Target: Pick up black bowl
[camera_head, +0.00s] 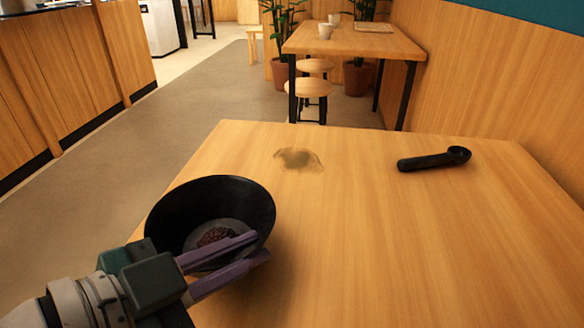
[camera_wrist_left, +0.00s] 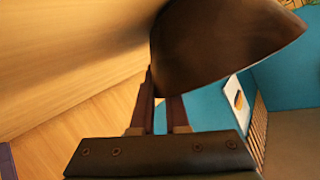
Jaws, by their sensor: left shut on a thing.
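The black bowl (camera_head: 252,203) is at the front left of the near table in the head view, with some dark reddish beans (camera_head: 215,236) in its bottom. It is tilted, its opening facing the camera. My left gripper (camera_head: 262,248) comes in from the lower left and is shut on the near side of the bowl, one purple finger inside and one outside. In the left wrist view the bowl's dark outer wall (camera_wrist_left: 215,48) fills the upper right, at the fingertips (camera_wrist_left: 160,85). I cannot tell how far the bowl is off the table. My right gripper is not in view.
A black scoop (camera_head: 432,160) lies at the back right of the wooden table (camera_head: 400,240). A blurred greenish-brown patch (camera_head: 298,159) shows near the back edge. Another table (camera_head: 352,40) with stools stands farther back.

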